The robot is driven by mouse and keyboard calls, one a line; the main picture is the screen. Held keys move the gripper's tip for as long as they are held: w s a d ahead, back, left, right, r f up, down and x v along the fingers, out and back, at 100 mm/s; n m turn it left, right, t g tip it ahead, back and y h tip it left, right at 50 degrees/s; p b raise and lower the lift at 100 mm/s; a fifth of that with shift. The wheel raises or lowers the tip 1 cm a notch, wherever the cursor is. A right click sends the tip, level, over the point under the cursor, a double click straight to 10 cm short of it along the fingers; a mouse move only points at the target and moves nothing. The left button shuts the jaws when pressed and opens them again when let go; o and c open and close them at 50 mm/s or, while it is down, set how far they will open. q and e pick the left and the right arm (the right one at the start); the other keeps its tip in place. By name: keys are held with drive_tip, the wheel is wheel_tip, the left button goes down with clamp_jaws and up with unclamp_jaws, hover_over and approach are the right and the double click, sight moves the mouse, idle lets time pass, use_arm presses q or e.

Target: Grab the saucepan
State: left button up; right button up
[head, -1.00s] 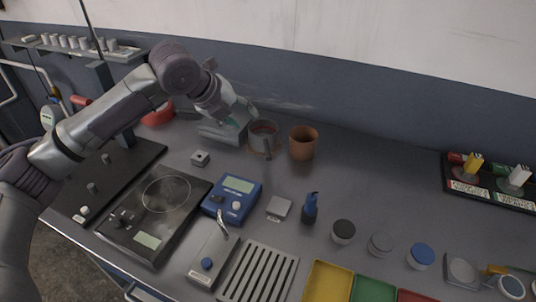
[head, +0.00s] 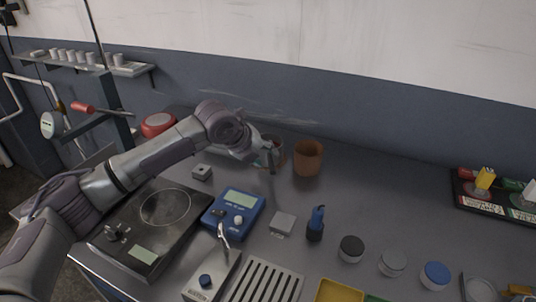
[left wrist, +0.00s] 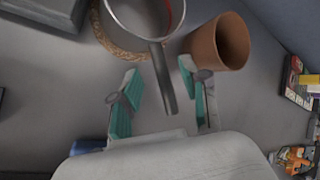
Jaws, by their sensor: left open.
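The saucepan (head: 267,143) is a small grey metal pan near the back of the bench, partly hidden by my left gripper (head: 258,153). In the left wrist view the saucepan (left wrist: 163,82) shows its round rim at the top, with the dark handle pointing down between the fingers. The pan is over a woven brown ring (left wrist: 106,36). My left gripper (left wrist: 158,70) is open, with one teal-padded finger on each side of the handle and gaps visible on both sides.
A brown pot (head: 308,158) stands close to the right of the saucepan. A small grey block (head: 202,172) and a blue meter (head: 233,209) lie nearer the front. A hotplate (head: 160,212) is at left.

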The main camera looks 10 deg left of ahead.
sight(269, 158)
use_arm(q)
drive_tip(key=x, duration=0.4)
drive_tip(key=shift+w+a, duration=0.1)
drive_tip(key=shift+w, duration=0.1)
drive_tip(key=shift+r, duration=0.1)
clamp_jaws()
